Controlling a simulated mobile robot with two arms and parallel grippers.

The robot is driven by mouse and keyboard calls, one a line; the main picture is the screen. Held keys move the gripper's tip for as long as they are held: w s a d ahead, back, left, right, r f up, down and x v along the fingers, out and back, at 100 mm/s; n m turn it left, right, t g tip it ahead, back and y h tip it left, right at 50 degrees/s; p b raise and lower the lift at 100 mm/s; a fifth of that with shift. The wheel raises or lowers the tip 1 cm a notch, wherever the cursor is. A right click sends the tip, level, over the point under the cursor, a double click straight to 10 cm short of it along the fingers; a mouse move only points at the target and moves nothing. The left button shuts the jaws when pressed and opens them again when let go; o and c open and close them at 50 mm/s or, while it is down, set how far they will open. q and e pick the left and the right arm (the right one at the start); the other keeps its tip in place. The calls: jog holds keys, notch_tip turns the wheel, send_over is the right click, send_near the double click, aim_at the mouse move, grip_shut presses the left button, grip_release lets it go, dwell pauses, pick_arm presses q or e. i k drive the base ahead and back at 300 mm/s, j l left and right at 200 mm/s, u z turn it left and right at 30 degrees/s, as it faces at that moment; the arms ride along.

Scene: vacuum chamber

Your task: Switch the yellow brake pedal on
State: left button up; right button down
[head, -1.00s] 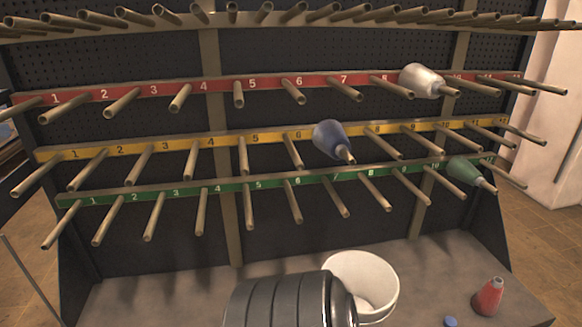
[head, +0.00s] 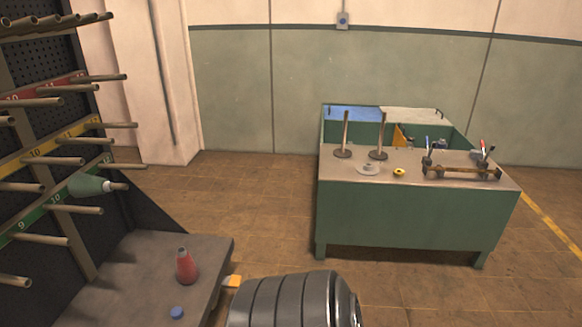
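I cannot pick out a brake pedal for certain. A small yellow-orange piece (head: 233,282) shows low beside the right edge of the rack's base shelf, partly hidden by the dark ribbed cylinder in front, which seems to be part of me. Another yellow piece (head: 400,137) shows behind the top of the green bench, its lower part hidden. Whether either is the pedal, and whether it is on or off, I cannot tell. Neither of my grippers is in view.
A green bench (head: 410,215) stands back right. Open floor (head: 265,215) lies between.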

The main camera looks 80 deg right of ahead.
aim_at(234, 281)
jog(key=z, duration=2.15)
